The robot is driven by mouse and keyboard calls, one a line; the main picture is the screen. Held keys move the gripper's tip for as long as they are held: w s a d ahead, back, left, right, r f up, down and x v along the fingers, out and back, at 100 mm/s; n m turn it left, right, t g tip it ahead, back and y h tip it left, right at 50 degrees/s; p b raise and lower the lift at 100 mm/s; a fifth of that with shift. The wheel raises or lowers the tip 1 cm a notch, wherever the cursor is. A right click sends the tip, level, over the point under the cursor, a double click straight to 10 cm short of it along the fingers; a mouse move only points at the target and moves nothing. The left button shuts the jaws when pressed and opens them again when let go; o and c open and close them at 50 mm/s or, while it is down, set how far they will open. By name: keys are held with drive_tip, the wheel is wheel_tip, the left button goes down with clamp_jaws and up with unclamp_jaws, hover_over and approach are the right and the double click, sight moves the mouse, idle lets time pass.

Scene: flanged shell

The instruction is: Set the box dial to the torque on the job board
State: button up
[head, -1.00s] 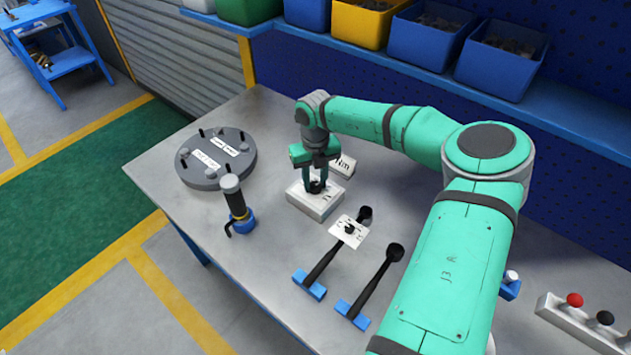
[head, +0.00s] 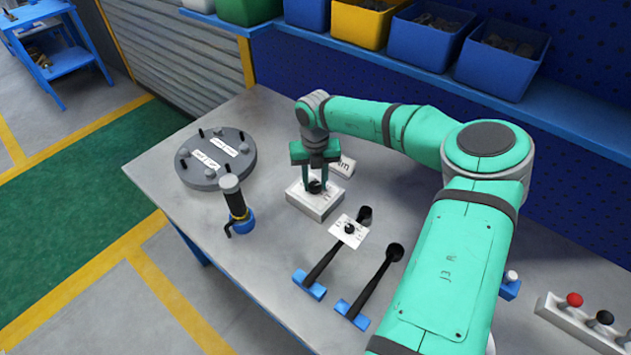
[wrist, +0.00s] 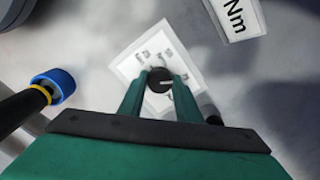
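The white dial box (head: 316,206) lies on the grey bench with a round black dial knob (head: 315,187) on top. In the wrist view the knob (wrist: 159,79) carries a pale pointer line, and the box face (wrist: 130,66) has small printed marks too blurred to read. My gripper (head: 315,180) points down over the box, its two green fingers closed on opposite sides of the knob. A white card (head: 342,166) with "Nm" stands behind the box and shows partly in the wrist view (wrist: 236,16); its number is not in view.
A dark flanged cover (head: 216,170) with studs and labels lies to the left. A black-handled tool (head: 236,205) stands nearer.

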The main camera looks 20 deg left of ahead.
sight(315, 185)
drive_tip(key=o, duration=0.4)
drive_tip(key=shift+c, duration=0.2)
drive_tip(key=shift+r, duration=0.15)
wheel_tip(315, 185, up, 11)
drive_tip(key=shift+f, duration=0.2)
idle(0.3)
